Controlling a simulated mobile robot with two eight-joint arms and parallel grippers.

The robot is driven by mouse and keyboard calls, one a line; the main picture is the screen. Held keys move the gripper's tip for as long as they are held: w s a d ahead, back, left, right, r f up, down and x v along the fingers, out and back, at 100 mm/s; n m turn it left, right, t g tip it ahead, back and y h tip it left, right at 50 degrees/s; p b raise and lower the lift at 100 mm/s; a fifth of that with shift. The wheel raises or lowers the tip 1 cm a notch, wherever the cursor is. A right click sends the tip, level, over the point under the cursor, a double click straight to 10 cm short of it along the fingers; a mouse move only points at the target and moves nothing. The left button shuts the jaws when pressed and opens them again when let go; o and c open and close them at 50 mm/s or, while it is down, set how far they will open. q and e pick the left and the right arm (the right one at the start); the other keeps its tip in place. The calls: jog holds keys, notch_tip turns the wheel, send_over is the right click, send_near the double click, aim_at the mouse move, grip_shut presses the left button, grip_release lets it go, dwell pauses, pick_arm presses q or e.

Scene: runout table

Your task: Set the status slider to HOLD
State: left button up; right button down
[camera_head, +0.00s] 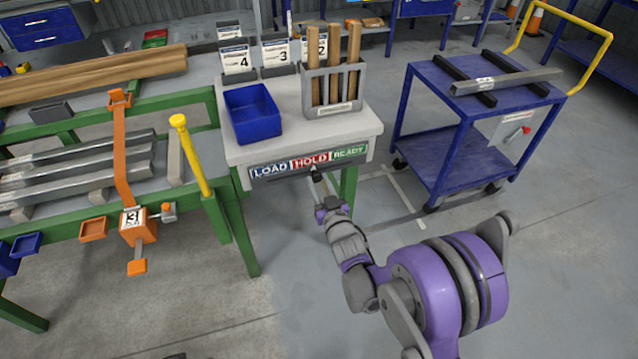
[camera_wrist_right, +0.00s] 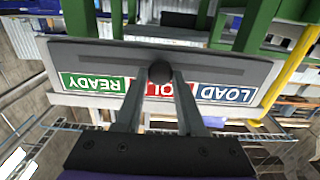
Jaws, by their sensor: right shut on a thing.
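The status slider panel (camera_head: 279,172) is on the front edge of the small white table, with blue LOAD, red HOLD (camera_head: 311,160) and green READY (camera_head: 350,151) labels. My right gripper (camera_head: 317,174) reaches it from below right. In the right wrist view the panel appears upside down, with READY (camera_wrist_right: 94,83) at left and LOAD (camera_wrist_right: 224,93) at right. There the right gripper (camera_wrist_right: 161,77) is shut on the dark round slider knob (camera_wrist_right: 160,71). The knob lines up with the red HOLD label, which the fingers partly cover. My left gripper is not in view.
A blue bin (camera_head: 252,113) and a grey holder (camera_head: 334,106) with wooden sticks stand on the white table (camera_head: 290,133). A green bench with metal bars and an orange clamp (camera_head: 138,229) is at left. A blue cart (camera_head: 443,152) stands at right.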

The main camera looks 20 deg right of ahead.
jog(key=shift+a, duration=0.4)
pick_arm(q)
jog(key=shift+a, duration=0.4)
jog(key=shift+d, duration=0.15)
pick_arm(e)
jog(key=shift+d, duration=0.15)
jog(key=c, duration=0.5)
grip_release()
jog(key=shift+s, duration=0.15)
jog(key=s, duration=1)
jog(key=shift+s+d, duration=0.2)
jog(key=shift+s, duration=0.1)
